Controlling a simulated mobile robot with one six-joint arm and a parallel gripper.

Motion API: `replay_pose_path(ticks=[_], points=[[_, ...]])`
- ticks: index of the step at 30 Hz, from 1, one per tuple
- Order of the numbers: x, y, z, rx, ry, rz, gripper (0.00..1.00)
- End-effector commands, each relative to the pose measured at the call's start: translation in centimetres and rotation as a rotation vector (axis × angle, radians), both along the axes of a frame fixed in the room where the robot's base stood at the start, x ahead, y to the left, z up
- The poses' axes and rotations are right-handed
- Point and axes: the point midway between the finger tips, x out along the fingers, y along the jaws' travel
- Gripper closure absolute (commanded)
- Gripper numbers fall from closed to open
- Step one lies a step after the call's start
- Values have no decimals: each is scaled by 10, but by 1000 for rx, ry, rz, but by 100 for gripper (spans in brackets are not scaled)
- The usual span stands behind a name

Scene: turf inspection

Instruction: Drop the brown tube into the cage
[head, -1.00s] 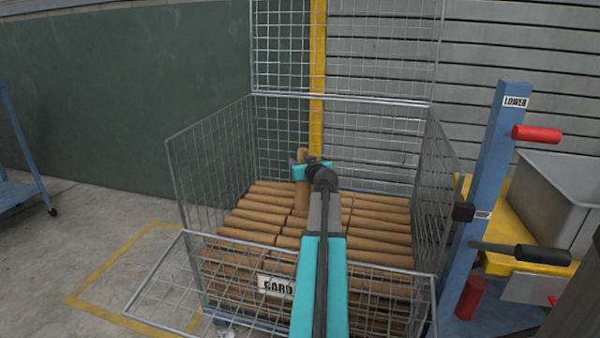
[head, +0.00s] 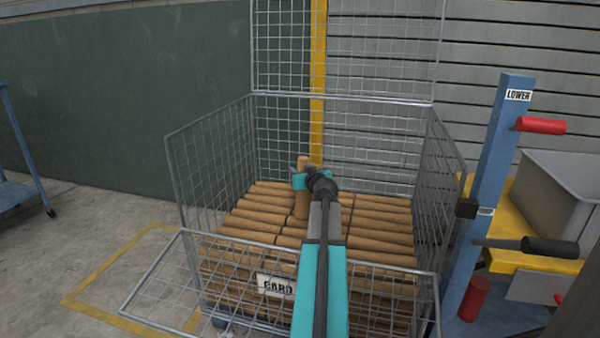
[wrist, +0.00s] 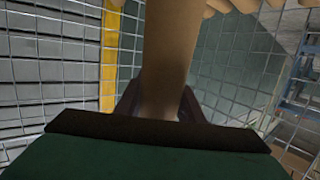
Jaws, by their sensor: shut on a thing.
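The wire cage (head: 208,158) stands in the middle of the head view, its front panel folded down and outward. Stacked brown tubes fill its lower part. My gripper (head: 303,180) is inside the cage outline, above the stack, shut on one brown tube (head: 303,205) held roughly upright. In the wrist view the held tube (wrist: 168,45) runs up the picture from between the gripper fingers (wrist: 160,105). The tube's lower end is near the stacked tubes in the head view; I cannot tell whether it touches them.
A blue post (head: 490,190) marked LOWER, with a red handle (head: 541,125) and a black-gripped lever (head: 549,247), stands right of the cage. A blue cart (head: 20,190) is at far left. The left floor is clear.

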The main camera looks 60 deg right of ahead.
Motion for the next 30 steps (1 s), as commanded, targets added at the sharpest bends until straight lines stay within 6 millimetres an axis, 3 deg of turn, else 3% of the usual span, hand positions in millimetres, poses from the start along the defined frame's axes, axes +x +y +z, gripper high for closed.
replay_pose_path(ticks=[23,24,26,30], points=[[-1,-1,-9,0,0,-1,98],[-1,-1,-9,0,0,-1,59],[-1,-1,-9,0,0,-1,48],[-1,-1,-9,0,0,-1,46]])
